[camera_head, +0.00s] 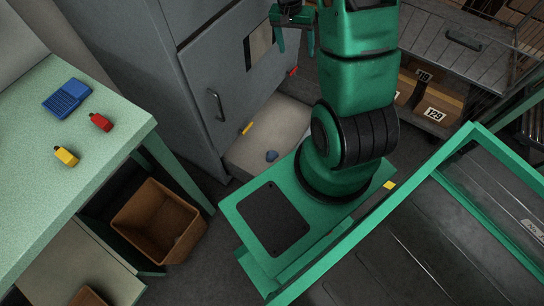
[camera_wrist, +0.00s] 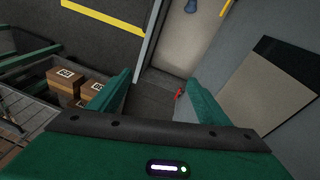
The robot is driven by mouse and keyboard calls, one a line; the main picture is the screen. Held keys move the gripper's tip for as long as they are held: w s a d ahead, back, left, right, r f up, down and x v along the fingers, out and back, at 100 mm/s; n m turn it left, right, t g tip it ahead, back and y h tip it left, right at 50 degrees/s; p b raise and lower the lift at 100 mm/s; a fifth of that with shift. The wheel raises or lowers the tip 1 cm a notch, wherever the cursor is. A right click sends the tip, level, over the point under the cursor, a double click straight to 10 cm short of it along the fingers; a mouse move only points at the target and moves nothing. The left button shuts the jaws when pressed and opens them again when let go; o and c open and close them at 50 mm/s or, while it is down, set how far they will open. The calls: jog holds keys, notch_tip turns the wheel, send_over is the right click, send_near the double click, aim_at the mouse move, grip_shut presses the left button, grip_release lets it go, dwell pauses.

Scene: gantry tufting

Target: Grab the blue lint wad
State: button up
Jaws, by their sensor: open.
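The blue lint wad (camera_head: 271,156) is a small dark-blue lump on a pale panel (camera_head: 288,117) low beside the grey cabinet. It also shows at the top edge of the wrist view (camera_wrist: 191,6), partly cut off. My gripper (camera_head: 296,48) is raised at the top of the head view, above and well apart from the wad. Its two green fingers are spread in the wrist view (camera_wrist: 158,80), with nothing between them touching either finger.
A yellow piece (camera_head: 246,128) and a red piece (camera_head: 292,71) lie near the panel's edges. The grey cabinet (camera_head: 205,75) stands left of it. A green table (camera_head: 110,140) holds small items, with a brown bin (camera_head: 160,222) below. Labelled boxes (camera_head: 437,103) are at right.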

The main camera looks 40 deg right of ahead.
jog(key=w+d+f+m, duration=0.1)
jog(key=w+f+m, duration=0.15)
jog(key=f, duration=1.25)
jog(key=m+y, duration=0.2)
jog(key=m, duration=0.3)
send_over(271, 154)
notch_tip(271, 154, down, 35)
jog(key=shift+t, duration=0.3)
jog(key=f, duration=0.4)
jog(key=shift+w+a+f, duration=0.2)
jog(key=shift+a+f, duration=0.05)
jog(key=shift+s+d+f, duration=0.1)
jog(key=shift+d+f, duration=0.05)
jog(key=shift+f, duration=1.5)
jog(key=shift+s+d+f, duration=0.1)
jog(key=shift+d+f, duration=0.05)
jog(key=shift+f, duration=1.45)
jog(key=c, duration=1.1)
